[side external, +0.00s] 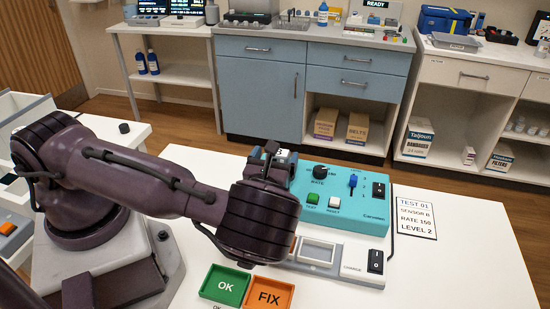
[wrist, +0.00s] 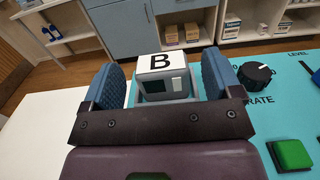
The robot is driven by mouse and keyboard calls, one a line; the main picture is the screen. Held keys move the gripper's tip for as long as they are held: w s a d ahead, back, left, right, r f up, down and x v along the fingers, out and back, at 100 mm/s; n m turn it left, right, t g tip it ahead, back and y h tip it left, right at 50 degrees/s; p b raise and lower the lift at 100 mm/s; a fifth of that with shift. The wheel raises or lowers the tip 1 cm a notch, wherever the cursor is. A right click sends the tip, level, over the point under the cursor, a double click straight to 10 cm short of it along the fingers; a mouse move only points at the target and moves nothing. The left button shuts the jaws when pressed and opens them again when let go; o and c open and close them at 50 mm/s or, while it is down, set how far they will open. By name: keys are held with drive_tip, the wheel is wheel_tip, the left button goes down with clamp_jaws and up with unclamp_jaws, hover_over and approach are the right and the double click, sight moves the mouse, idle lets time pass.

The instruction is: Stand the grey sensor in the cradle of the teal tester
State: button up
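The grey sensor (wrist: 163,82) has a white top marked B and a small dark window on its near face. It stands upright between my gripper's (wrist: 162,88) two blue finger pads in the wrist view. A narrow gap shows on each side, so my gripper looks open around it. In the side view, only a bit of the sensor's top (side external: 281,152) shows behind my gripper (side external: 276,163). The teal tester (side external: 344,211) lies to the right, and the sensor is at its left end.
The tester bears a RATE knob (side external: 321,170), a blue slider (side external: 352,181), a green button (side external: 312,199) and a black switch (side external: 378,190). A grey charger (side external: 345,268), a green OK tray (side external: 207,291) and an orange FIX tray (side external: 290,303) are nearer. A card (side external: 416,233) reads SENSOR B, RATE 150, LEVEL 2.

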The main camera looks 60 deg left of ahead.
sight(276, 158)
drive_tip(key=shift+s+f, duration=0.1)
drive_tip(key=shift+f, duration=0.6)
drive_tip(key=shift+s+d+r, duration=0.3)
drive_tip(key=shift+s+d, duration=0.2)
drive_tip(key=shift+d, duration=0.05)
drive_tip(key=shift+s+d+r, duration=0.25)
drive_tip(key=shift+s+d, duration=0.2)
drive_tip(key=shift+d, duration=0.1)
wheel_tip(276, 158, up, 7)
drive_tip(key=s+a+r+n+g+h, duration=0.1)
drive_tip(key=s+r+n+g, duration=0.2)
drive_tip(key=s+n+g, duration=0.45)
drive_tip(key=s+a+r+n+g+h, duration=0.1)
drive_tip(key=s+r+n+g+h, duration=0.3)
drive_tip(key=n, duration=0.7)
drive_tip(key=s+d+r+n+t+h, duration=0.2)
drive_tip(key=d+r+n+h, duration=0.2)
drive_tip(key=r, duration=0.3)
drive_tip(key=s+d+r+n+t+h, duration=0.2)
drive_tip(key=s+d+r+n+h, duration=0.1)
drive_tip(key=r, duration=0.4)
drive_tip(key=shift+d+r+n+h, duration=0.2)
drive_tip(key=shift+d+n+h, duration=0.2)
drive_tip(key=shift+n, duration=0.35)
drive_tip(key=shift+c, duration=0.2)
